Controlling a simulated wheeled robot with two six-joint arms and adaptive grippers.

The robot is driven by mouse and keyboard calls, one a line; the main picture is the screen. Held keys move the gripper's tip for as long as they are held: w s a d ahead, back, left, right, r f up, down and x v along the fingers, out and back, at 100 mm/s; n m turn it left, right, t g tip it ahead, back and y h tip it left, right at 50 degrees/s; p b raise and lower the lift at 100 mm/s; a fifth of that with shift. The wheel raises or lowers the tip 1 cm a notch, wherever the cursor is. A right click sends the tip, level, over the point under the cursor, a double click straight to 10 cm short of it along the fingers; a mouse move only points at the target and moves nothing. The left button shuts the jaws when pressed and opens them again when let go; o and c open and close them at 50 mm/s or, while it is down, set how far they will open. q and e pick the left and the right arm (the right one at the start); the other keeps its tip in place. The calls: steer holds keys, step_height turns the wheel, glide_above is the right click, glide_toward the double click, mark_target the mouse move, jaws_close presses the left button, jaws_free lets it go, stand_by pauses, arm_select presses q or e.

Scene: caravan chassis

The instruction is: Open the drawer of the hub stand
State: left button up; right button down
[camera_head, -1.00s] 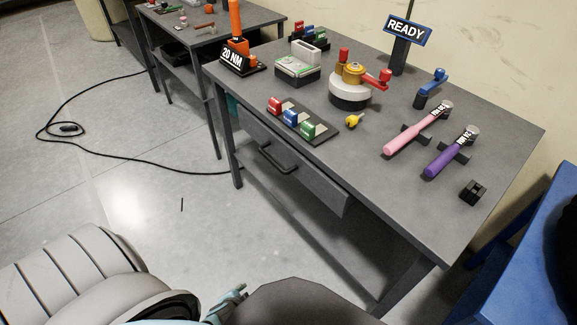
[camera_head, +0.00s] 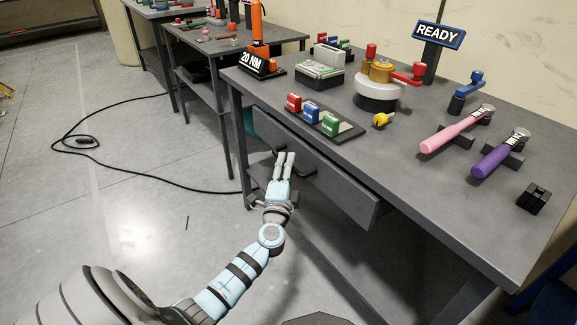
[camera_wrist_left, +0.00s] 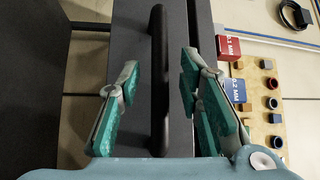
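The grey hub stand (camera_head: 405,165) carries a white and gold hub (camera_head: 378,92). Its drawer (camera_head: 345,188) sits under the tabletop's front edge and looks shut. The black bar handle (camera_head: 304,172) is partly hidden behind my left gripper (camera_head: 284,158). In the left wrist view the handle (camera_wrist_left: 158,90) runs upright in the picture, between the two parted teal-padded fingers of my left gripper (camera_wrist_left: 159,84). There is a gap on each side of the handle, and the drawer front (camera_wrist_left: 138,40) lies behind. My right gripper is not in view.
On the stand are red, blue and green blocks (camera_head: 328,122), a 20 NM holder (camera_head: 258,66), a pink-handled tool (camera_head: 448,135), a purple-handled one (camera_head: 496,158) and a READY sign (camera_head: 438,36). A black cable (camera_head: 130,172) crosses the floor.

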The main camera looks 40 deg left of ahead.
arm_select(q)
steer(key=shift+w+a+r, duration=0.1)
steer(key=shift+w+a, duration=0.25)
steer(key=shift+w, duration=0.25)
steer(key=shift+c, duration=0.6)
jaws_close()
